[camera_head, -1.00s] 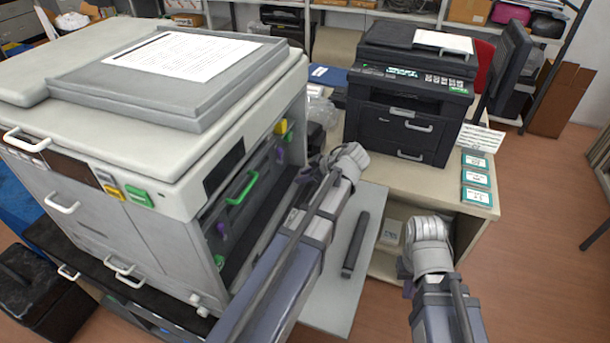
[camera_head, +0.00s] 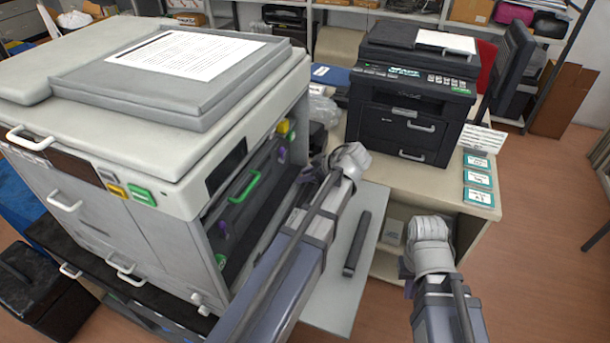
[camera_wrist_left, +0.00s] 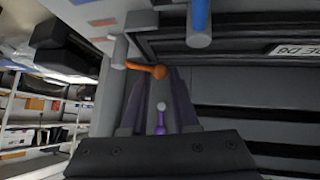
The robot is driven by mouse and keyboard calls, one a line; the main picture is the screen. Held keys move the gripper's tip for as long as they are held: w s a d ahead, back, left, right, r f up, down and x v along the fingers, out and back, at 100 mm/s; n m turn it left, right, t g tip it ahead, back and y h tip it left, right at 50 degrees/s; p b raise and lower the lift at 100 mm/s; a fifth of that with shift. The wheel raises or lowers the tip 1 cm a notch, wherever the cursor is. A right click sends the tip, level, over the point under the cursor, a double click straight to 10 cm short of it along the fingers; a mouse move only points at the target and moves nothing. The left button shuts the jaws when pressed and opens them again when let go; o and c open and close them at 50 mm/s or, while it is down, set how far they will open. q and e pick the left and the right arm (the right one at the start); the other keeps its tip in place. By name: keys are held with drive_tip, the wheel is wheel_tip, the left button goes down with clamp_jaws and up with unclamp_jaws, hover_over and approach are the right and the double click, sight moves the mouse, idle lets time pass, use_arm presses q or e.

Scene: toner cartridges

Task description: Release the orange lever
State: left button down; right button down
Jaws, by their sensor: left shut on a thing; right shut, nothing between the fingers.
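The orange lever (camera_wrist_left: 150,70) shows in the left wrist view, attached to the grey side of a machine at its left end. My left gripper (camera_wrist_left: 160,78) has its purple fingers at the lever's rounded orange end and is shut on it. In the head view the left gripper (camera_head: 306,174) is small, at the open side of the large copier (camera_head: 150,225); the orange lever cannot be made out there. My right gripper (camera_head: 408,288) is shut and empty, mostly hidden beside its wrist, over the floor at the lower right.
The copier's open bay has a green handle (camera_head: 243,186). A blue lever (camera_wrist_left: 200,22) and a small purple lever (camera_wrist_left: 161,122) show near the left gripper. A black printer (camera_head: 412,105) stands on a beige table. A dark bar (camera_head: 356,245) lies on a grey surface.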

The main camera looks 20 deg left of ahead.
use_arm(q)
drive_tip(key=shift+w+d, duration=0.25)
drive_tip(key=shift+w, duration=0.2)
idle(0.4)
drive_tip(key=c, duration=1.1)
unclamp_jaws()
drive_tip(key=o, duration=0.3)
drive_tip(key=shift+d, duration=0.15)
drive_tip(key=shift+o, duration=1)
drive_tip(key=shift+s, duration=0.1)
drive_tip(key=shift+s+r, duration=0.1)
drive_tip(key=shift+r, duration=0.15)
drive_tip(key=p+v, duration=0.4)
drive_tip(key=v, duration=0.2)
drive_tip(key=shift+r+p, duration=0.1)
drive_tip(key=shift+p, duration=0.3)
drive_tip(key=shift+s+d+r+p, duration=0.1)
drive_tip(key=shift+d+r+p, duration=0.2)
drive_tip(key=shift+d, duration=0.2)
